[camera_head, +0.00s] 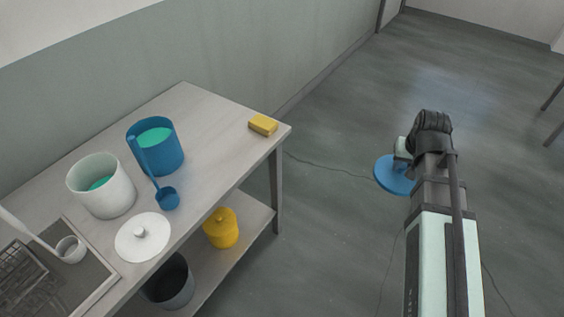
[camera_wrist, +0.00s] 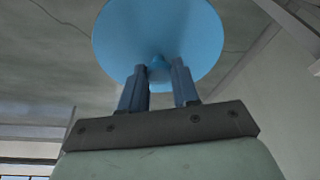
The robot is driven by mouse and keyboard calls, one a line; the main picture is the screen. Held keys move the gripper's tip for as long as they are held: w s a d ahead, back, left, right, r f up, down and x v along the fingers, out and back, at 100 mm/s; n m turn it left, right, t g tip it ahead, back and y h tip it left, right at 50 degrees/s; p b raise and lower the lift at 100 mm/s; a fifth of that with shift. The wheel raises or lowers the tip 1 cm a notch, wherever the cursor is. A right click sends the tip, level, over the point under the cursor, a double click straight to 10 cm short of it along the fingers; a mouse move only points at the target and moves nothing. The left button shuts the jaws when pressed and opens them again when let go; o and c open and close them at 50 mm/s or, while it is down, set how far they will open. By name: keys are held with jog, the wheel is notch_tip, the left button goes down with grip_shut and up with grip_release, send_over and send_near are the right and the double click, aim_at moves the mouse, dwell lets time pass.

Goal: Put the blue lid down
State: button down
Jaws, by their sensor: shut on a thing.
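The blue lid (camera_head: 393,176) is a round disc held out over the floor, to the right of the table and clear of it. In the wrist view the blue lid (camera_wrist: 160,32) fills the top middle, with its small knob between my fingers. My gripper (camera_wrist: 159,78) is shut on that knob. In the head view my wrist hides the lid's right part, and my fingers are not clearly seen there.
On the table (camera_head: 215,115) stand a blue pot (camera_head: 168,160) with green liquid and a blue ladle (camera_head: 166,198), a white pot (camera_head: 103,200), a white lid (camera_head: 142,238) and a yellow sponge (camera_head: 263,124). The lower shelf holds a yellow canister (camera_head: 221,230) and a dark bin (camera_head: 172,284). The table's right back part is mostly bare.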

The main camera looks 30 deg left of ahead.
jog(key=s+a+r+n+g+y, duration=0.15)
jog(key=s+a+n, duration=0.25)
jog(key=s+a, duration=0.9)
jog(key=s+a+r+n, duration=0.2)
jog(key=s+a+n, duration=0.3)
jog(key=a, duration=1.5)
jog(key=s+a+r+n+g+y, duration=0.15)
jog(key=s+a+n, duration=0.25)
jog(key=s+a, duration=0.9)
jog(key=shift+h, duration=0.4)
jog(key=shift+w+a+f, duration=0.65)
jog(key=shift+w+f, duration=0.05)
jog(key=shift+f, duration=0.9)
jog(key=shift+w+a+f, duration=0.7)
jog(key=shift+w+f, duration=0.05)
jog(key=shift+f, duration=0.85)
jog(key=shift+w+a+f, duration=0.65)
jog(key=shift+w+f, duration=0.05)
jog(key=shift+f, duration=0.9)
jog(key=shift+f, duration=0.2)
jog(key=c, duration=0.8)
grip_release()
jog(key=shift+r, duration=0.2)
jog(key=v, duration=1.2)
jog(key=shift+s, duration=0.2)
